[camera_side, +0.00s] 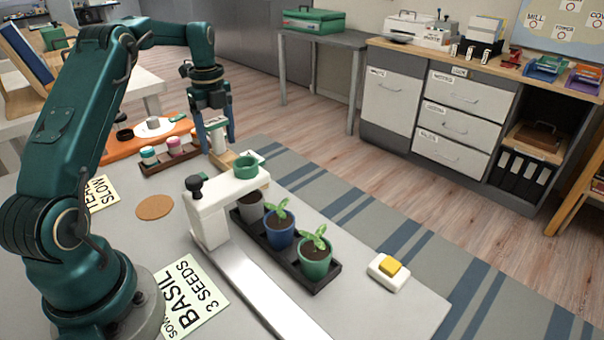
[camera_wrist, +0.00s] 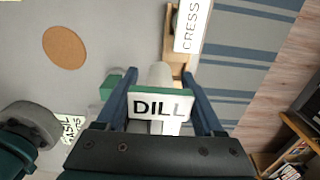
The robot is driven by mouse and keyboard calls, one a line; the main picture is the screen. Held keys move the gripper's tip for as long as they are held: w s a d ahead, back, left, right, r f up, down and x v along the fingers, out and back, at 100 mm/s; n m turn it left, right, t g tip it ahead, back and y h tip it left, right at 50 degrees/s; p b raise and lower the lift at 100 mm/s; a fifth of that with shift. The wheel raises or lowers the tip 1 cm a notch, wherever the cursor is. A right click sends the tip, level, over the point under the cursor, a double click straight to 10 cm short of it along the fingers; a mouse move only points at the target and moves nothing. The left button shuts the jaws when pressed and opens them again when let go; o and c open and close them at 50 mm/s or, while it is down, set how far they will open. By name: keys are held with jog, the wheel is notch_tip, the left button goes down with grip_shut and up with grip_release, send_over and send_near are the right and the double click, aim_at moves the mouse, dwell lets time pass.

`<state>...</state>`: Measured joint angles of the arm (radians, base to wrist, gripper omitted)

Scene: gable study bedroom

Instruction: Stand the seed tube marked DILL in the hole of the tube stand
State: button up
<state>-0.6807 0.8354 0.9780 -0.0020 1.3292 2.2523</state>
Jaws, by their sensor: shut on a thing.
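My gripper (camera_side: 219,134) is shut on the seed tube marked DILL, its fingers on either side of it. In the wrist view the white DILL label (camera_wrist: 161,106) faces the camera between the fingers (camera_wrist: 160,77). In the side view the pale tube (camera_side: 216,137) looks about upright, just above or at the wooden tube stand (camera_side: 222,158). The stand's wood also shows beyond the tube in the wrist view (camera_wrist: 177,57), beside a white CRESS label (camera_wrist: 192,25). The hole is hidden, and I cannot tell whether the tube's lower end is in it.
A white bracket (camera_side: 222,200) with a green ring (camera_side: 245,167) stands close in front of the stand. Potted seedlings (camera_side: 281,228) fill a dark tray beside it. A rack of small jars (camera_side: 170,152) is left of my gripper. A cork coaster (camera_side: 155,207) lies on the table.

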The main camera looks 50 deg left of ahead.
aim_at(235, 157)
jog(key=w+f, duration=0.1)
jog(key=w+d, duration=0.1)
jog(key=shift+w+d+f, duration=0.25)
jog(key=shift+w+f, duration=0.05)
jog(key=shift+f, duration=2.1)
jog(key=shift+f, duration=0.15)
jog(key=o, duration=1.4)
